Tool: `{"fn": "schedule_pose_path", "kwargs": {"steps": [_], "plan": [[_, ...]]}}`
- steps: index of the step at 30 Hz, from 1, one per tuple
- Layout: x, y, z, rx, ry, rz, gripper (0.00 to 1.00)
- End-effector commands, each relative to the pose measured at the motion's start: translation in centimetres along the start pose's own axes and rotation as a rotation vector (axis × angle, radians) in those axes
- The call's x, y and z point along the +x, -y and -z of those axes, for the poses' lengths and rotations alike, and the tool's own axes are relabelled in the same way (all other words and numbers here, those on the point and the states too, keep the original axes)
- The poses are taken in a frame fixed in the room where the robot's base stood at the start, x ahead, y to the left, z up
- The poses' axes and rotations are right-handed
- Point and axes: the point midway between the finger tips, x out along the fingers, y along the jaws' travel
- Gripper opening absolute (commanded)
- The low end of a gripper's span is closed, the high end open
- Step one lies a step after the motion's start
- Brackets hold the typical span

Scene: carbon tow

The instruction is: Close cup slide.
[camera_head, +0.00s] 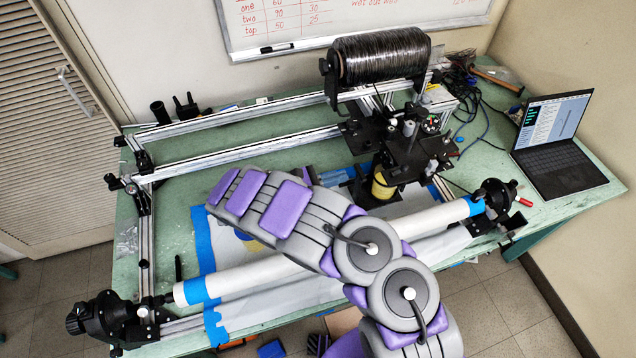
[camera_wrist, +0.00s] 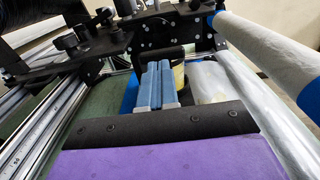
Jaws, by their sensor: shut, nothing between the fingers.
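A yellow cup (camera_head: 382,186) sits beneath the black carriage (camera_head: 395,140) in the head view. Part of it also shows in the wrist view (camera_wrist: 179,77), just right of my fingertips. In the wrist view my gripper (camera_wrist: 156,68) has two light-blue fingers side by side, shut and empty. They point at the black slide parts (camera_wrist: 160,54) under the carriage. The fingers overlap these parts in the picture; I cannot tell whether they touch. In the head view my arm covers much of the area left of the cup, and the slide itself is hard to make out.
A white tube (camera_head: 250,275) runs diagonally across the front of the green table, partly behind my arm. Aluminium rails (camera_head: 240,150) lie behind it. A black tow spool (camera_head: 380,55) sits above the carriage. A laptop (camera_head: 560,145) stands at the right.

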Motion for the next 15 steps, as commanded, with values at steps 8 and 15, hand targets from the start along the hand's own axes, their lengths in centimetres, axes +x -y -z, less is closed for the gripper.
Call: {"fn": "schedule_pose_path", "kwargs": {"steps": [8, 15], "plan": [[2.5, 0.1, 0.1, -0.004, 0.003, 0.003, 0.00], [2.7, 0.1, 0.1, -0.003, 0.002, 0.001, 0.00]]}}
